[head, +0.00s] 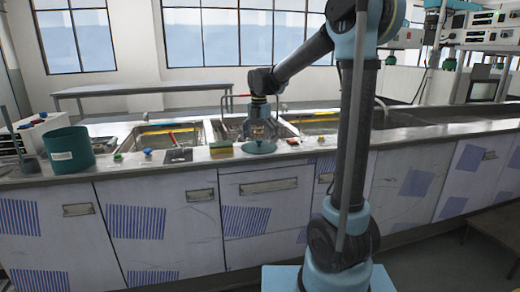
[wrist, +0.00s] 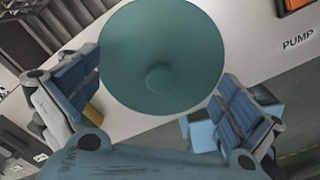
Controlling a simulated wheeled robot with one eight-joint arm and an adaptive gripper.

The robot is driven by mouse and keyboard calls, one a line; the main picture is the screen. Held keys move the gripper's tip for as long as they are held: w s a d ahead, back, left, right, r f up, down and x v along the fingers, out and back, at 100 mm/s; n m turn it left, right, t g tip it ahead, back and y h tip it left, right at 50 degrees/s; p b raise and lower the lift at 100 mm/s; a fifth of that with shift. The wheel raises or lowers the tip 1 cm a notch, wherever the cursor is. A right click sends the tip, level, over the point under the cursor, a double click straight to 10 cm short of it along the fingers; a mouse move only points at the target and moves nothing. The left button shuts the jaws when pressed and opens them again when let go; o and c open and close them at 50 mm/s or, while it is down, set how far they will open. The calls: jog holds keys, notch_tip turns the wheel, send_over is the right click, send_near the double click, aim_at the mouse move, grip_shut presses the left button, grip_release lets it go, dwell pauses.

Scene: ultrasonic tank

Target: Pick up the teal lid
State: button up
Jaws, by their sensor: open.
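The teal lid (head: 259,149) is a round disc with a small central knob, lying on the counter's front strip in the head view. In the wrist view the lid (wrist: 160,50) fills the upper middle, its knob facing the camera. My gripper (head: 262,131) is directly above the lid, pointing down. In the wrist view the two fingers of my gripper (wrist: 158,105) are spread wide, one on each side of the knob, with nothing between them. The exact height gap to the knob is hard to tell.
A teal bin (head: 70,150) stands on the counter at the left. A yellow-green sponge (head: 221,147) lies just left of the lid. Behind are sunken tanks, one with a yellow bar (head: 170,130). The counter's front edge is close to the lid.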

jog(key=shift+f, duration=0.5)
jog(key=shift+s, duration=0.1)
jog(key=c, duration=1.8)
